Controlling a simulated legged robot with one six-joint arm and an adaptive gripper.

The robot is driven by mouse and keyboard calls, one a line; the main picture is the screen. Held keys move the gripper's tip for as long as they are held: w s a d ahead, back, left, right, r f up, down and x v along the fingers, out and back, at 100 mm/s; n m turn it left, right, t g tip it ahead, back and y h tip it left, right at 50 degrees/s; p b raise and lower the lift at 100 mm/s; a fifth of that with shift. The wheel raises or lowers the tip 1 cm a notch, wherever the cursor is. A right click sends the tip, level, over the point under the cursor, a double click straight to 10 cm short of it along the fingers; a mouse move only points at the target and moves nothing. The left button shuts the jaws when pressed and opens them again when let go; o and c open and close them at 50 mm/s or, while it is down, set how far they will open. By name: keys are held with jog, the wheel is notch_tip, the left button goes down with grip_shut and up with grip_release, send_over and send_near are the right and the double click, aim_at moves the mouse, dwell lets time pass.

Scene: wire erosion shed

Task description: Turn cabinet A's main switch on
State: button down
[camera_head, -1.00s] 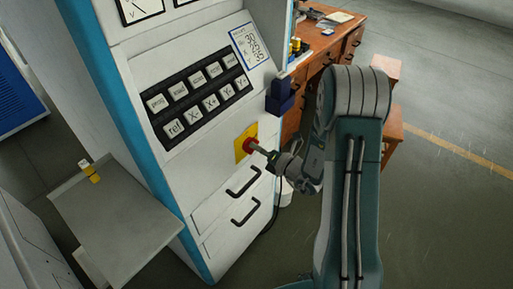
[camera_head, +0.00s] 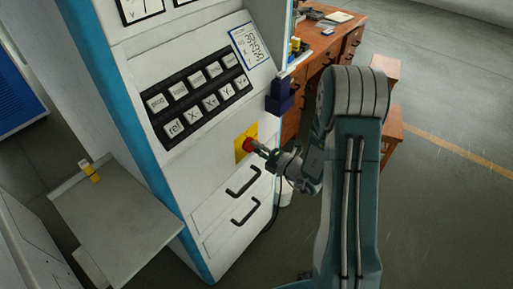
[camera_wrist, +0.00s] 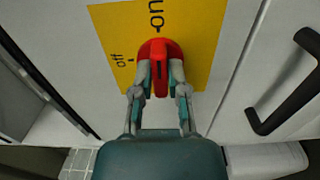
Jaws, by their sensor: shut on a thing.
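The red switch knob (camera_wrist: 160,50) sits on a yellow plate (camera_wrist: 204,45) in the wrist view. The plate carries the word "on" above the knob and "off" to its upper left. The knob's raised ridge with a dark line runs up and down the picture, about in line with "on". My gripper (camera_wrist: 160,75) has one finger on each side of the ridge and is shut on it. In the head view, the knob (camera_head: 249,144) and plate (camera_head: 241,153) are on the cabinet front (camera_head: 203,168), with my gripper (camera_head: 257,148) reaching it from the right.
Two drawers with black handles (camera_head: 243,181) lie below the switch; one handle (camera_wrist: 285,98) is right of the knob in the wrist view. A key panel (camera_head: 200,94) and dark blue box (camera_head: 279,96) are above. A shelf (camera_head: 118,218) juts out left. A wooden desk (camera_head: 335,42) stands behind.

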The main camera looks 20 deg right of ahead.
jog(key=shift+d+f, duration=0.1)
jog(key=shift+d, duration=0.05)
jog(key=c, duration=0.6)
grip_release()
jog(key=shift+w, duration=0.1)
jog(key=shift+c, duration=0.2)
jog(key=v, duration=1.2)
jog(key=shift+f, duration=0.1)
